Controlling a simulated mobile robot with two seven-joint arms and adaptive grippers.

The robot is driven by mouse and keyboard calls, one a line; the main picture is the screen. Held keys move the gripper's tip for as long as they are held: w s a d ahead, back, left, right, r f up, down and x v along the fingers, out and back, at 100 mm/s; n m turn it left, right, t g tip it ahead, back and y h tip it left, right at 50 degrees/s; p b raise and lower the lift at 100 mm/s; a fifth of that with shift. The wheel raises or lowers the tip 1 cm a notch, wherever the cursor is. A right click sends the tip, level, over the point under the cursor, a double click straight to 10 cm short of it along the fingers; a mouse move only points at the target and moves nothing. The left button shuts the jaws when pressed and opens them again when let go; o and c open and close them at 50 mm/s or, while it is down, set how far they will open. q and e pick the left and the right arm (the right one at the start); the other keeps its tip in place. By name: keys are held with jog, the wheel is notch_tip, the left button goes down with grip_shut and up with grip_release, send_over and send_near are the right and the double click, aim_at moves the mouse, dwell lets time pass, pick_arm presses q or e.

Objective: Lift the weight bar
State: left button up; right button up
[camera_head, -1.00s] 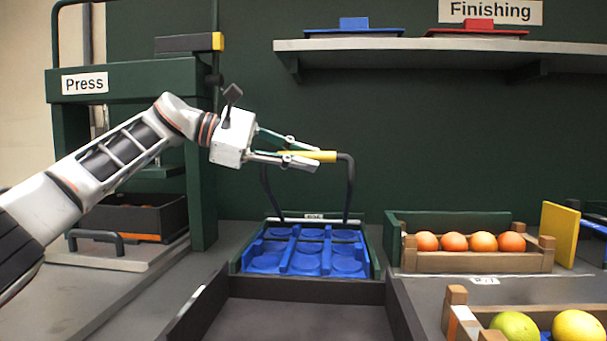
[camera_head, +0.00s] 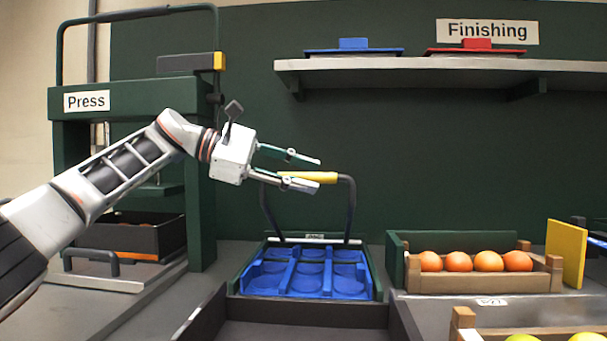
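No thing is labelled as the weight bar. A black bar with a yellow end (camera_head: 190,63) lies level on top of the press (camera_head: 140,122) at the left. A black upright handle with a yellow grip (camera_head: 322,178) arches over the blue-celled tray (camera_head: 289,256) at the centre. My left gripper (camera_head: 319,175) is at the yellow grip, with its two fingers parted. The lower finger overlaps the grip and hides part of it; the upper finger is above it. I cannot tell whether they touch. My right gripper is out of view.
A wooden crate of oranges (camera_head: 413,277) stands right of the tray, beside a yellow panel (camera_head: 566,253). A shelf (camera_head: 440,68) with blue and red lids runs above. A dark bin (camera_head: 130,236) sits inside the press. Another crate (camera_head: 463,322) is at the front right.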

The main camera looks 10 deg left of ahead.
pick_arm(q)
jog(key=shift+r, duration=0.1)
jog(key=v, duration=1.2)
